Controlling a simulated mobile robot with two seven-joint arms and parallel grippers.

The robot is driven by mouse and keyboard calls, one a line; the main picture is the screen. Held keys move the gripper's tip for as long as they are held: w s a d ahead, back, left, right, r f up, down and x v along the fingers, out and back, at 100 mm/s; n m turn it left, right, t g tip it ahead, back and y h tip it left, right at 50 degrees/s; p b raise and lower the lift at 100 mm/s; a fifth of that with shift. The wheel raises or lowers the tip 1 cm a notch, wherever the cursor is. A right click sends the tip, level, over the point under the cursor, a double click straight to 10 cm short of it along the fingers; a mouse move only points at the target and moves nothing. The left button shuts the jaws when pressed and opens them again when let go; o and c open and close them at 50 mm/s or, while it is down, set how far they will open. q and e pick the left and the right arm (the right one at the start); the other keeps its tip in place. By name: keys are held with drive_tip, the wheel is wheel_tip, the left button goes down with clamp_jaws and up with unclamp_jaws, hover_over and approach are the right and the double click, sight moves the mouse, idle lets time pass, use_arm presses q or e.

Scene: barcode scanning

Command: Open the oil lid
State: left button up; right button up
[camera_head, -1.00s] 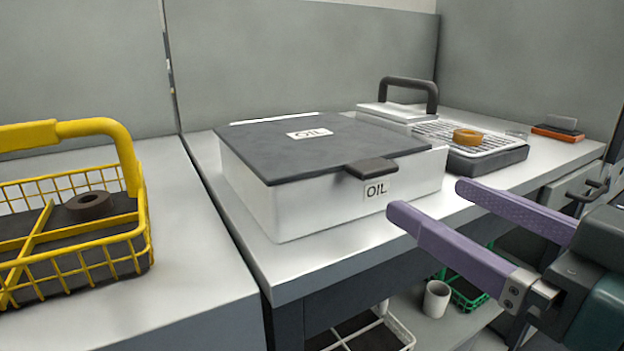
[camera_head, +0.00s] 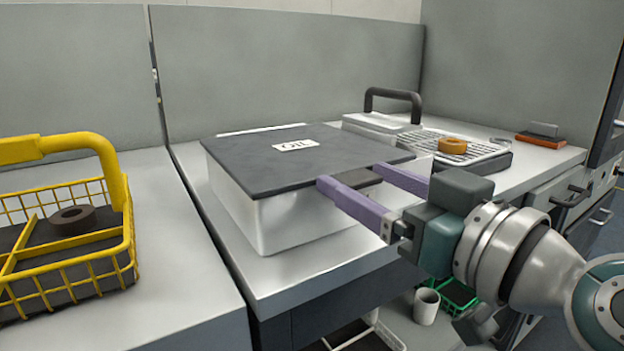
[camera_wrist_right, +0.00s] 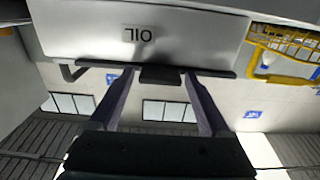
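The oil box (camera_head: 300,222) is a white box on the bench with a flat dark lid (camera_head: 260,175) lying shut on it. The lid bears an OIL label (camera_head: 296,145). Its dark handle tab (camera_wrist_right: 162,77) sticks out at the front edge. My right gripper (camera_head: 350,176) is open, with its two purple fingers at the front edge of the lid. In the right wrist view, the fingers stand on either side of the tab, with gaps on both sides. The front OIL label (camera_wrist_right: 138,34) shows upside down there. My left gripper is not in view.
A yellow wire basket (camera_head: 128,262) with a dark ring (camera_head: 72,220) stands at the left. Behind the box to the right are a tray with a wire rack (camera_head: 485,149) and an orange ring (camera_head: 453,145). Grey panels close the back. A white cup (camera_head: 426,307) is below.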

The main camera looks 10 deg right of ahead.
clamp_jaws()
idle(0.4)
